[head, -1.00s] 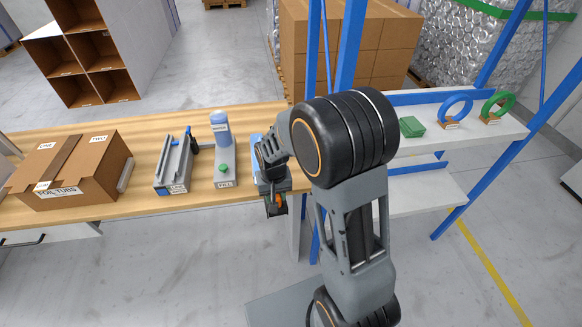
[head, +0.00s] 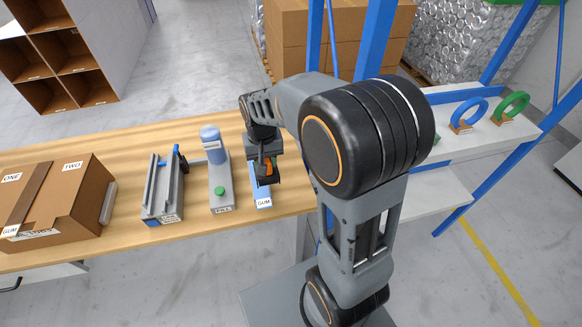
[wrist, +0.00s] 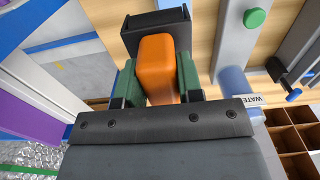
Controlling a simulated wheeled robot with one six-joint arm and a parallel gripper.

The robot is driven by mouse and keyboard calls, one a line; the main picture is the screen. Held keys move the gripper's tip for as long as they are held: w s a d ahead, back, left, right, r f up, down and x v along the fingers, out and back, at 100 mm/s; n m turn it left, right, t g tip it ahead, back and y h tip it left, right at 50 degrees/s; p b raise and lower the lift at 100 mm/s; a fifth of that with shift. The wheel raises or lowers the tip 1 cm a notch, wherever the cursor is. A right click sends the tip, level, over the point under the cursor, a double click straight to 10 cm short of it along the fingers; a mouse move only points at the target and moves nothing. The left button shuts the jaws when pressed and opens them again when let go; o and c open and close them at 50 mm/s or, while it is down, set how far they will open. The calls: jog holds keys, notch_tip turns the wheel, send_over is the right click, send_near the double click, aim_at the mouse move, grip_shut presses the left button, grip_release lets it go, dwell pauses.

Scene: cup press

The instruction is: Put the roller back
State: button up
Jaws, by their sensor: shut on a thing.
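My gripper (head: 265,158) is over the table's right part, above the light blue block labelled GUM (head: 262,193). In the wrist view, its green fingers (wrist: 157,80) are shut on the roller's orange handle (wrist: 158,56). The roller's dark head (wrist: 155,28) lies beyond the handle. In the head view the roller (head: 268,168) is small and partly covered by the gripper. I cannot tell whether it touches the GUM block, whose rear is hidden.
The FILL station (head: 220,190) with its green button stands just left of the GUM block. Further left are a grey railed fixture (head: 163,190) and a cardboard box (head: 60,195). A blue-framed shelf (head: 420,190) with blue and green rings stands at the right.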

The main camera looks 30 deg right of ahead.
jog(key=shift+w+d+f+p, duration=0.3)
jog(key=shift+w+d+f, duration=0.25)
jog(key=shift+d+f, duration=1.35)
jog(key=shift+w+d+f+p, duration=0.3)
jog(key=shift+w+d+f, duration=0.3)
jog(key=shift+d+f, duration=1.25)
jog(key=shift+w+d+f+p, duration=0.3)
jog(key=shift+w+d+f, duration=0.25)
jog(key=shift+d+f, duration=1.3)
jog(key=shift+a+f, duration=0.25)
